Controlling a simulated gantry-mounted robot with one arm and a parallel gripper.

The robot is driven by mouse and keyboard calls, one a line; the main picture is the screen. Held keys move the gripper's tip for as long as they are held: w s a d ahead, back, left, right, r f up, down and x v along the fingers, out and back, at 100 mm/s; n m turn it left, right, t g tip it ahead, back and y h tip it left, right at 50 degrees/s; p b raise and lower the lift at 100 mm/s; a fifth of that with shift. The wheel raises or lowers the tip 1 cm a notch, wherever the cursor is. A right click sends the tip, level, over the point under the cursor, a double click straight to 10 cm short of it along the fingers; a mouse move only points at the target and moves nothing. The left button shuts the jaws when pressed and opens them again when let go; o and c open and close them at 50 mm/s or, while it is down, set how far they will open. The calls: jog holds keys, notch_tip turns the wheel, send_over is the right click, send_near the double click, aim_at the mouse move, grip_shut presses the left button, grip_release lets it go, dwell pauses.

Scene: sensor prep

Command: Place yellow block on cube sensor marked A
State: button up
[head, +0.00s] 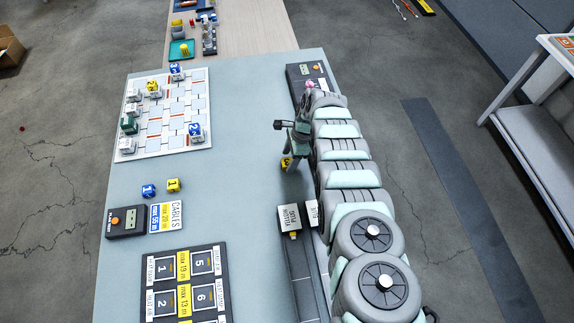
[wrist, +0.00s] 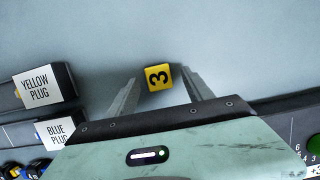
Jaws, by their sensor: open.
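A yellow block (wrist: 158,77) marked 3 lies on the pale blue table in the wrist view. It sits between the tips of my open gripper (wrist: 161,80), with gaps visible toward both fingers. I cannot tell whether the fingertips are down at its height. In the head view the block (head: 285,162) is partly hidden by my gripper (head: 291,160). Another yellow block (head: 173,185) marked 1 is beside a blue one at the left, and a yellow block (head: 153,86) marked 2 is on the white board. I cannot make out a cube sensor marked A.
The white grid board (head: 177,150) holds several cubes. A cables card (head: 167,217), a dark button box (head: 124,222) and a numbered panel (head: 186,249) are at the left. Labelled plug holders (head: 289,219) stand near me. The middle table is clear.

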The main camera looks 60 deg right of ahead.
jog(key=shift+a+f, duration=0.3)
jog(key=shift+f, duration=0.55)
jog(key=shift+w+d+r, duration=0.1)
jog(key=shift+r, duration=0.05)
grip_shut()
